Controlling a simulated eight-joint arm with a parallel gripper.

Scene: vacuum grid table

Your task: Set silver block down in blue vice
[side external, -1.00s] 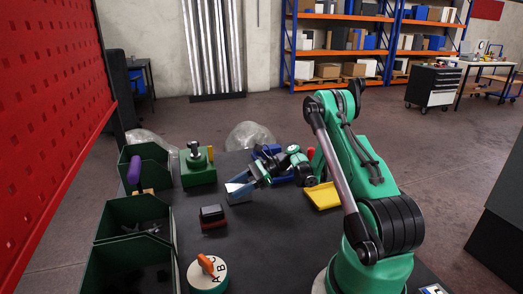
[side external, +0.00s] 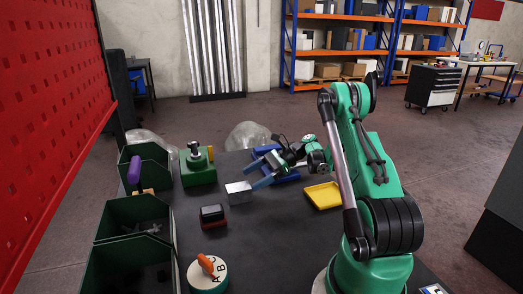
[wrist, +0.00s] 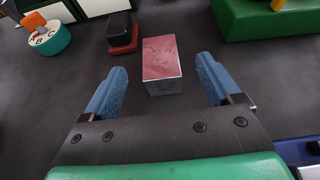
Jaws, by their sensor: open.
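The silver block (side external: 239,192) rests on the dark table, left of the blue vice. In the wrist view the block (wrist: 160,62) lies ahead of and between the spread fingers, with a gap on each side; its top looks reddish. My gripper (side external: 257,172) is open and empty, its two blue fingers pointing left toward the block but apart from it. The blue vice (side external: 286,177) is behind and beneath my gripper and wrist, which hide much of it. A corner of the vice (wrist: 306,150) shows at the lower right in the wrist view.
A black-and-red block (side external: 212,215) stands left of the silver block. A green fixture (side external: 198,172) is at the back, a yellow tray (side external: 323,196) at the right. Green bins (side external: 128,214) line the left edge. A round lettered dial (side external: 208,275) is at the front.

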